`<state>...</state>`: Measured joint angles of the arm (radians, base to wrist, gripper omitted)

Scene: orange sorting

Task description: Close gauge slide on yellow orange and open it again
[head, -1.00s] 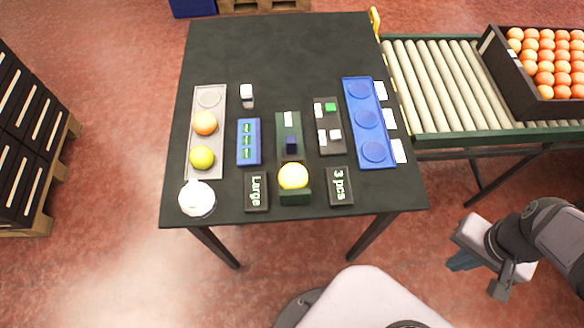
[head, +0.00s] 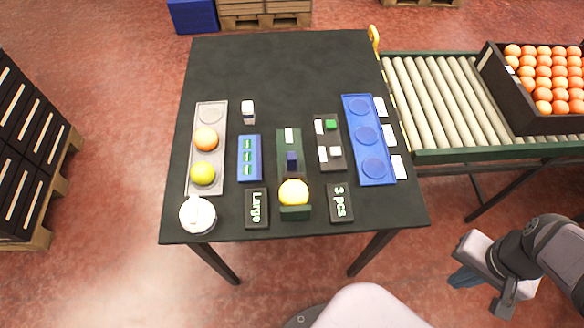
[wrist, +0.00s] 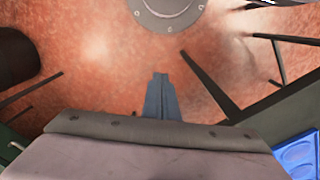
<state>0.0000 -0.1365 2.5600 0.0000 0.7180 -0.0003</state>
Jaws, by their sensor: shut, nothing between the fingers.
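The yellow orange (head: 293,192) sits at the near end of the green gauge (head: 289,140), against its dark green end block (head: 295,212). The gauge slide, a dark blue block (head: 292,159), stands on the track just behind the orange, with what looks like a small gap between them. My gripper (head: 461,278) is off the table to the right, over the floor, far from the gauge. In the wrist view its fingers (wrist: 161,97) are together and empty, pointing at the floor.
A grey tray (head: 211,114) holds an orange and a yellow-green fruit. A roller conveyor (head: 440,100) with a crate of oranges stands right. The table's back is clear.

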